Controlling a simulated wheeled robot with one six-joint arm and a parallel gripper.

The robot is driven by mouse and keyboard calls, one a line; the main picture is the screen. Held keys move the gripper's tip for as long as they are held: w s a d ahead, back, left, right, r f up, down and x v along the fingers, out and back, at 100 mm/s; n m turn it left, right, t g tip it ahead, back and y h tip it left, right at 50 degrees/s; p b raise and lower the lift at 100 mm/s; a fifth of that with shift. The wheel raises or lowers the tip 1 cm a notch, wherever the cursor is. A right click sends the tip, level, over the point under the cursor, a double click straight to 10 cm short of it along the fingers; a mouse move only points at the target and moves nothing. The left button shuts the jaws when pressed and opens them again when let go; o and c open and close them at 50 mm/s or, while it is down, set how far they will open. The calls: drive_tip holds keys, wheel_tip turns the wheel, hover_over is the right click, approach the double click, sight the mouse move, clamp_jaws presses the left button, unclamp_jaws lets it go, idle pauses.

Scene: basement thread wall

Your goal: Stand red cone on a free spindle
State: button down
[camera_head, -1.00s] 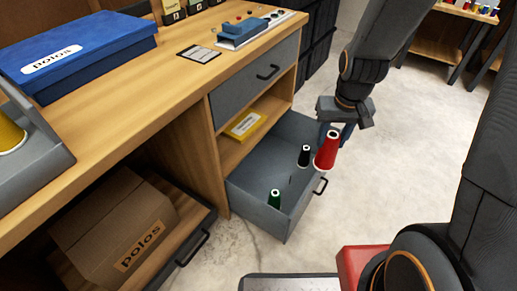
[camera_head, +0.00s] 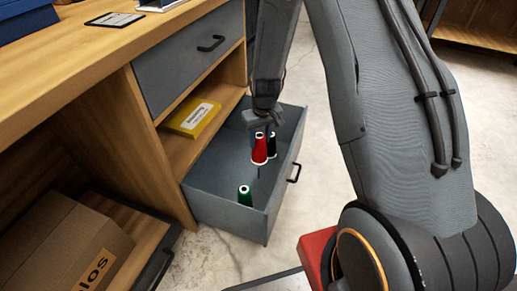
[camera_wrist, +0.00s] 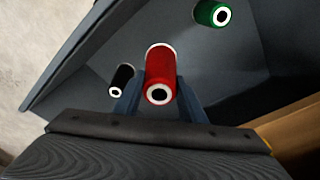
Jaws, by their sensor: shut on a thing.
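The red cone (camera_head: 260,150) is upright over the open grey drawer (camera_head: 222,212). My gripper (camera_head: 263,137) is shut on it. In the wrist view the red cone (camera_wrist: 160,72) sits between the two blue-grey fingers (camera_wrist: 158,95). A thin dark spindle (camera_head: 259,172) shows just below the cone in the head view, bare in its visible part. I cannot tell whether the cone touches it. A black cone (camera_head: 272,146) stands close behind the red one, partly hidden. A green cone (camera_head: 245,196) stands nearer the drawer's front left.
The drawer has raised walls and a black handle (camera_head: 294,172). A shelf with a yellow box (camera_head: 194,117) and a closed upper drawer (camera_head: 190,60) adjoin it. A cardboard box (camera_head: 60,245) is at lower left.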

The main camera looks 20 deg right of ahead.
drive_tip(key=f, duration=0.1)
drive_tip(key=w+f+b, duration=0.1)
drive_tip(key=f, duration=0.1)
drive_tip(key=shift+w, duration=0.15)
wheel_tip(320, 180, down, 8)
drive_tip(key=b, duration=0.8)
drive_tip(key=shift+f, duration=1.1)
drive_tip(key=shift+f, duration=0.3)
drive_tip(key=c, duration=1)
unclamp_jaws()
drive_tip(key=shift+c, duration=0.2)
drive_tip(key=shift+r, duration=0.15)
